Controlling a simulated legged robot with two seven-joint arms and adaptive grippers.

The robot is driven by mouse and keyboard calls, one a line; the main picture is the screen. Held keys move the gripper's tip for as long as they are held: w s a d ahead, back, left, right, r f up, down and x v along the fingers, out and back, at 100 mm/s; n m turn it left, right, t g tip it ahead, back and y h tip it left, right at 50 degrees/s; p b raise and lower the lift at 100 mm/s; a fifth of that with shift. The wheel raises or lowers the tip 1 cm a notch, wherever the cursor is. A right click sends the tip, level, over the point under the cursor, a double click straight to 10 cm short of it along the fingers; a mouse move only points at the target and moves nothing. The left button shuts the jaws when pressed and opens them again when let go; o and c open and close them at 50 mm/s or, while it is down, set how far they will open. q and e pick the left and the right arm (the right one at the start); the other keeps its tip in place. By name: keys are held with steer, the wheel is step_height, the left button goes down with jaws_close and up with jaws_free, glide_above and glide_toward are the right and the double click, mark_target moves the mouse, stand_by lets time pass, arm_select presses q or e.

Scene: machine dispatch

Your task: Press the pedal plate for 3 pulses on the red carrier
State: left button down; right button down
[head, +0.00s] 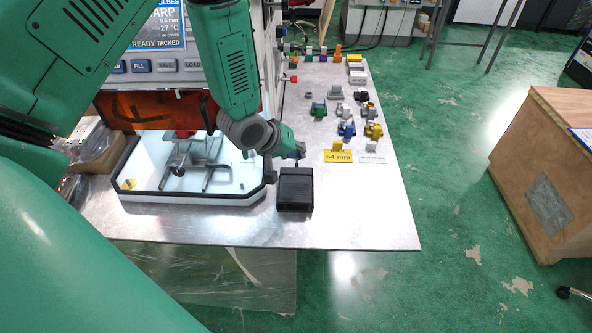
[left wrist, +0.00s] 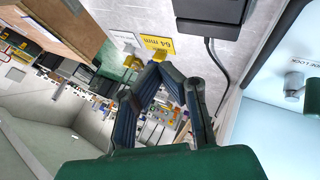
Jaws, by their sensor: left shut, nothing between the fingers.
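The black pedal (head: 295,190) sits on the metal table, just right of the machine's front corner. It also shows at the top of the left wrist view (left wrist: 212,12), with a cable leaving it. My left gripper (head: 299,151) is shut and empty, above the table near the pedal's far edge. In the left wrist view its fingertips (left wrist: 160,66) meet, apart from the pedal in the picture. A red piece (head: 184,134), perhaps the red carrier, shows partly inside the machine behind a metal fixture (head: 190,165). My right gripper is out of view.
The machine's white tray (head: 240,187) borders the pedal on the left. A yellow 64 mm label (head: 338,156) and several coloured carriers (head: 346,130) stand to the right and behind. The table's front right is clear. A screen (head: 165,25) partly reads "READY TACKED".

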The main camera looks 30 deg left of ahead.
mark_target(303, 184)
arm_select(q)
steer(key=shift+s+a+r+m+h+p, duration=0.2)
steer(key=shift+s+r+m+h+p, duration=0.25)
steer(key=shift+p, duration=0.5)
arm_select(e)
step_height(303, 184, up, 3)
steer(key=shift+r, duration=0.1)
arm_select(q)
steer(key=shift+w+f, duration=0.15)
steer(key=shift+f, duration=0.1)
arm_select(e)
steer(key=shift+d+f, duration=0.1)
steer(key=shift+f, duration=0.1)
